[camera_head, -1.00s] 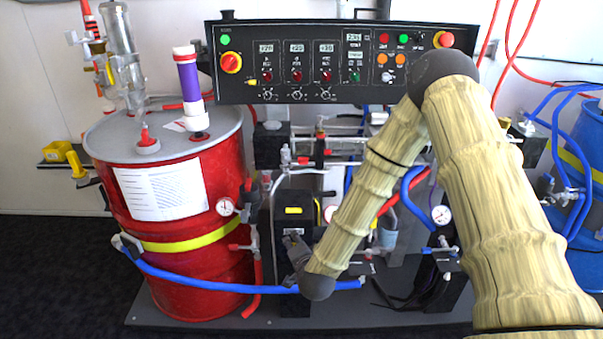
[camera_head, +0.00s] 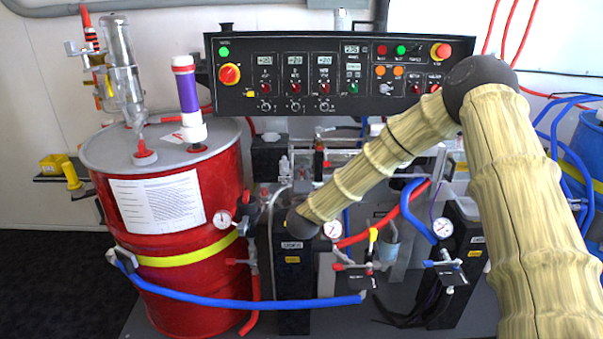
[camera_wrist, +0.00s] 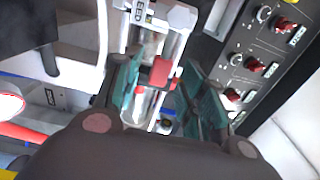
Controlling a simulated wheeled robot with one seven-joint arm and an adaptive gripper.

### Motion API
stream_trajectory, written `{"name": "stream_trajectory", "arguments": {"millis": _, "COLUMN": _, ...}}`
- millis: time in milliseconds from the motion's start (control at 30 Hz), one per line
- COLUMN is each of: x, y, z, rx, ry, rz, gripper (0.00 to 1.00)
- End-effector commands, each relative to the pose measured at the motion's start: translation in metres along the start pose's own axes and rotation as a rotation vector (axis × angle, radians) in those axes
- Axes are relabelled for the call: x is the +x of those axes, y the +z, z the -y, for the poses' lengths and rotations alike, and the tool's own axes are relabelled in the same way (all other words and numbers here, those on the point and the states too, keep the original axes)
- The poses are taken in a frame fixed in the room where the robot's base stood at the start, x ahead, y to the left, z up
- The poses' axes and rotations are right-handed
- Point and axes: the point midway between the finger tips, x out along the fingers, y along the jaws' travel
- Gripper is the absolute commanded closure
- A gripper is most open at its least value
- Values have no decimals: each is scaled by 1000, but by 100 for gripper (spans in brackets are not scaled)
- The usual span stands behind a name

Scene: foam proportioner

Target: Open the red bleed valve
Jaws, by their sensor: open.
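The red valve handle (camera_wrist: 162,73) shows near the middle of the wrist view, on a pale fitting with a clear tube. Above it is a white label whose visible letters read "EED". My gripper (camera_wrist: 160,66) is open, with one teal-padded finger on each side of the red handle in the picture. I cannot tell whether either finger touches it or how far away in depth it is. In the head view my forearm ends in front of the piping below the control panel, and the gripper is hidden there.
The black control panel (camera_head: 335,75) hangs above the piping; its knobs are close on the right in the wrist view. A red drum (camera_head: 180,285) with a blue hose (camera_head: 220,302) stands left. Gauges and hoses crowd the right side. A blue drum (camera_head: 585,150) is far right.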

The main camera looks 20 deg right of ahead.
Motion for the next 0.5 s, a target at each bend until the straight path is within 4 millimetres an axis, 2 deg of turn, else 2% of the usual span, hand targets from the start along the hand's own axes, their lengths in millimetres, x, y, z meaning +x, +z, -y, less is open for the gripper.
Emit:
{"name": "stream_trajectory", "arguments": {"millis": 200, "x": 23, "y": 0, "z": 0, "rx": -1, "ry": 0, "rz": -1, "gripper": 59}}
{"name": "stream_trajectory", "arguments": {"millis": 500, "x": 30, "y": 0, "z": -1, "rx": 0, "ry": 1, "rz": 0, "gripper": 59}}
